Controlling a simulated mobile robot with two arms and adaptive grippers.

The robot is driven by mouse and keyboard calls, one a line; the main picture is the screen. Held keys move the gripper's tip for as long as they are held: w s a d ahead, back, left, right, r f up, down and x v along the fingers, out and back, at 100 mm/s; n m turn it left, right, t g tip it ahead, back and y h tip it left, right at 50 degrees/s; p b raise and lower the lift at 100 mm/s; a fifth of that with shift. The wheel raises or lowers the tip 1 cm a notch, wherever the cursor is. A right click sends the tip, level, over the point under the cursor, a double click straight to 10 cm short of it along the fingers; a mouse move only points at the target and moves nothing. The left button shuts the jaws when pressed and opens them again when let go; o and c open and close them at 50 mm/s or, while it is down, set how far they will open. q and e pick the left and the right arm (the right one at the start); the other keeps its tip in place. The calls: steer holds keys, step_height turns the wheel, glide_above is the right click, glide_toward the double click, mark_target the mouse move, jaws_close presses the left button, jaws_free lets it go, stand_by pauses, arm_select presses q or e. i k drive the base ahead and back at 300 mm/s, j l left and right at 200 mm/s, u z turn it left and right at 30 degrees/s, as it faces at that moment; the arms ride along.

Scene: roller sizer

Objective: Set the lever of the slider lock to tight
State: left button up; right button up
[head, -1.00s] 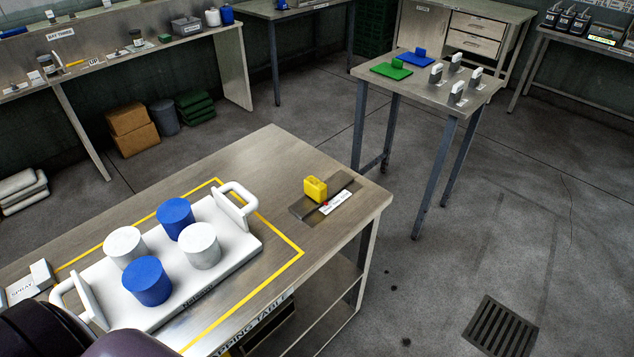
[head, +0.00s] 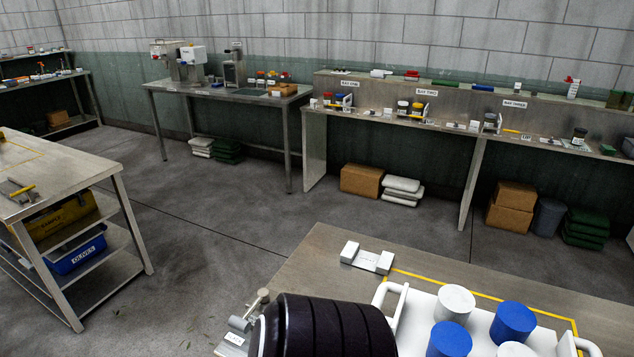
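No part in view is plainly marked as the slider lock. A small fixture with a beige knob and a grey cylinder (head: 246,314) sits at the near left corner of the front table (head: 325,262), partly hidden behind a dark ribbed part of my own body. It has a white label too small to read, and I cannot tell its lever setting. On the table at the left edge lies a grey piece with a yellow bar (head: 20,192); I cannot tell what it is. Neither of my grippers shows.
A white tray (head: 408,318) with blue and white cylinders stands on the front table. A white holder (head: 367,257) sits behind it. The left table (head: 75,170) has yellow and blue bins on its shelves. Open floor (head: 190,215) lies between the tables.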

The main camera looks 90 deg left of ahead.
mark_target(240, 324)
steer(key=u, duration=0.85)
steer(key=k+j+u, duration=0.1)
steer(key=u, duration=0.75)
steer(key=j+u, duration=0.1)
steer(key=u, duration=0.35)
steer(key=j+u, duration=0.1)
steer(key=u, duration=0.75)
